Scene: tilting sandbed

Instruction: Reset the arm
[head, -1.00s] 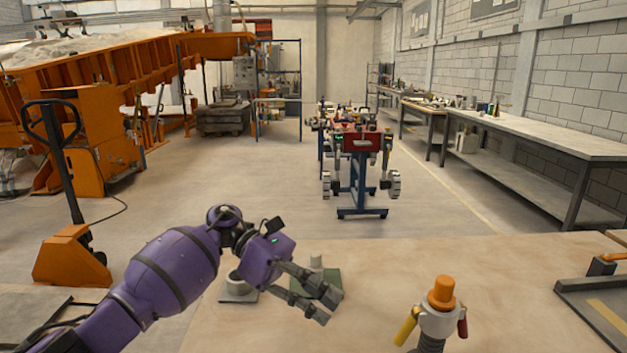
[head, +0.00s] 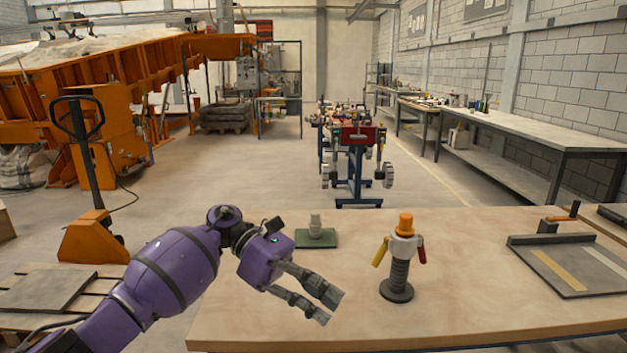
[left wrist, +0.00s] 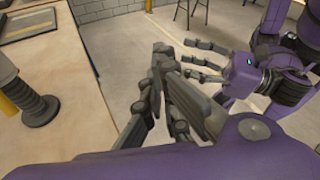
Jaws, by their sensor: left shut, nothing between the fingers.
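My left arm is purple and comes in from the left in the head view. Its left gripper (head: 328,305) is over the near left part of the wooden table (head: 470,320). Its grey fingers are shut and empty. The same fingers fill the middle of the left wrist view (left wrist: 180,95). A second purple arm with grey fingers, my right gripper (left wrist: 205,60), shows beyond them in the left wrist view; whether it is open or shut is unclear. The right arm is not in the head view.
A black ribbed post with an orange top (head: 399,270) stands on the table, right of the left gripper. A green-based fixture (head: 316,238) sits at the table's far left edge. A grey tray (head: 567,268) lies at right. An orange pallet truck (head: 95,240) stands left on the floor.

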